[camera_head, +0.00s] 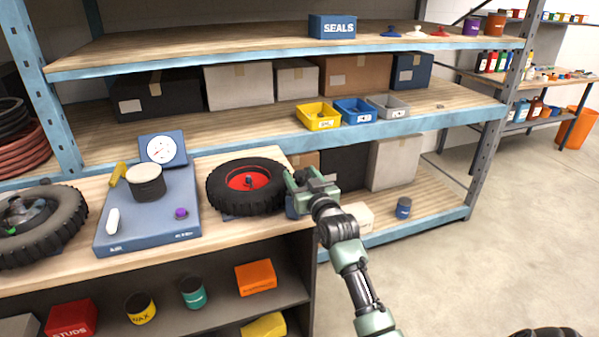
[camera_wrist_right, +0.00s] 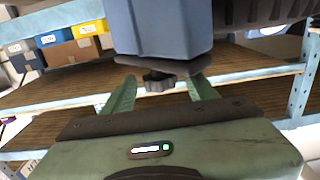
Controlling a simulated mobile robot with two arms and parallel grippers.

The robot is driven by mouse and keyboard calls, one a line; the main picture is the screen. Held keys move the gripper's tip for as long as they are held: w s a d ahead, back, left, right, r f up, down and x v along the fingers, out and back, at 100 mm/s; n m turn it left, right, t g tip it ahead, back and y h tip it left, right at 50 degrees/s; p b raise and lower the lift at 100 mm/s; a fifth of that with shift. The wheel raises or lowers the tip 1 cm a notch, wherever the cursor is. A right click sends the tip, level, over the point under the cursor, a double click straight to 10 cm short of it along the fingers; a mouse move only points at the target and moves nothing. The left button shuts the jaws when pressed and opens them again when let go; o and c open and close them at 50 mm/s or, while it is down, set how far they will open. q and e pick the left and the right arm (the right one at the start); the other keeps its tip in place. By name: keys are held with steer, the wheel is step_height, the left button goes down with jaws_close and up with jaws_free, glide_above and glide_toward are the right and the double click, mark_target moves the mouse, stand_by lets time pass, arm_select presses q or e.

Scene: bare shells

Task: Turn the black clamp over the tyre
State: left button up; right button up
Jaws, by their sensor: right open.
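The tyre (camera_head: 247,187) with a red hub lies flat at the right end of the wooden bench, and part of its tread (camera_wrist_right: 268,10) shows in the right wrist view. Beside it stands a blue block (camera_wrist_right: 160,28), mostly hidden behind my right gripper (camera_head: 301,184) in the head view. A black knob-like piece (camera_wrist_right: 158,82), seemingly the clamp, sits at the block's end. My right gripper is open, its fingers on either side of this black piece. Contact cannot be told. My left gripper is not in view.
A blue scale (camera_head: 150,215) with a dial and dark can stands left of the tyre. Another tyre (camera_head: 38,225) lies at the far left. Blue-framed shelves (camera_head: 440,112) with boxes and small bins stand close behind the gripper.

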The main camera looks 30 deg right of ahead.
steer(key=shift+w+d, duration=0.15)
steer(key=shift+w, duration=0.3)
steer(key=shift+r, duration=0.1)
jaws_close()
